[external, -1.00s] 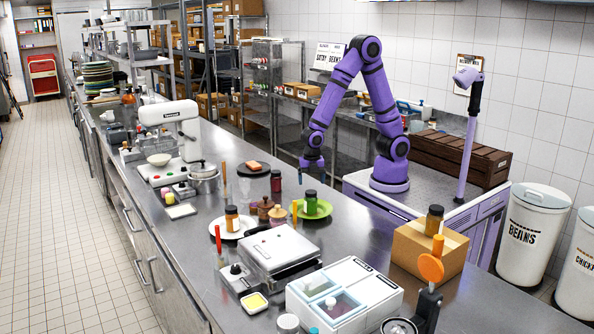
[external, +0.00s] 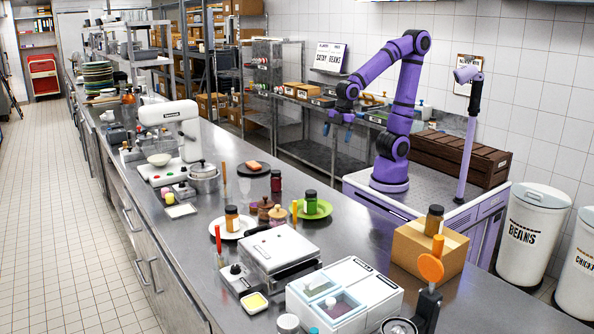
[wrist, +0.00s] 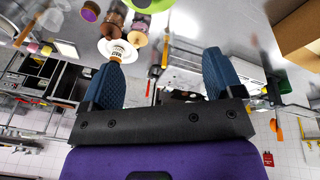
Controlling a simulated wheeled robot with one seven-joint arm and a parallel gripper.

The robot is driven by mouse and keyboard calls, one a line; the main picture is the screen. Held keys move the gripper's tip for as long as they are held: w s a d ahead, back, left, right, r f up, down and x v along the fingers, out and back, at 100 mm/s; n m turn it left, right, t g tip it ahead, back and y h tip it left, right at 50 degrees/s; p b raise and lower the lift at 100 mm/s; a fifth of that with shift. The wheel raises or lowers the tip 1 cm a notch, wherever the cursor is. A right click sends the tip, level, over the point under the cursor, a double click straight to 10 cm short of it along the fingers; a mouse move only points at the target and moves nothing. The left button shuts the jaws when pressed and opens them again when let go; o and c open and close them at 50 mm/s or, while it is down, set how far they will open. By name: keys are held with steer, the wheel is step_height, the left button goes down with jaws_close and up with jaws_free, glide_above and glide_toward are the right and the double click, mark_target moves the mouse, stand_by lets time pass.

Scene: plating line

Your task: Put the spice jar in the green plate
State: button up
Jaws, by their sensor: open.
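The green plate (external: 325,210) lies on the steel counter. A jar with a dark lid and green contents (external: 310,204) stands upright in it. Similar jars stand elsewhere: an orange one (external: 231,219) on a white plate, a dark red one (external: 276,182) behind, and an orange-brown one (external: 434,221) on a cardboard box. The pictures do not tell which is the spice jar. My gripper (external: 338,130) is open and empty, raised behind the counter and apart from the plate. In the wrist view its fingers (wrist: 160,78) are spread, and the green plate (wrist: 151,5) shows at the top edge.
The white plate (external: 217,228), brown pots (external: 265,207) and an orange-handled tool (external: 294,212) crowd the green plate. A press (external: 281,248) and a white container unit (external: 350,290) stand in front. The cardboard box (external: 418,250) is to the right.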

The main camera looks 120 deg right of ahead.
steer(key=s+a+r+m+t, duration=0.2)
steer(key=s+r+m, duration=0.3)
steer(key=s, duration=0.7)
steer(key=shift+a+r+m, duration=0.2)
steer(key=shift+r+m, duration=0.2)
steer(key=shift+r, duration=0.4)
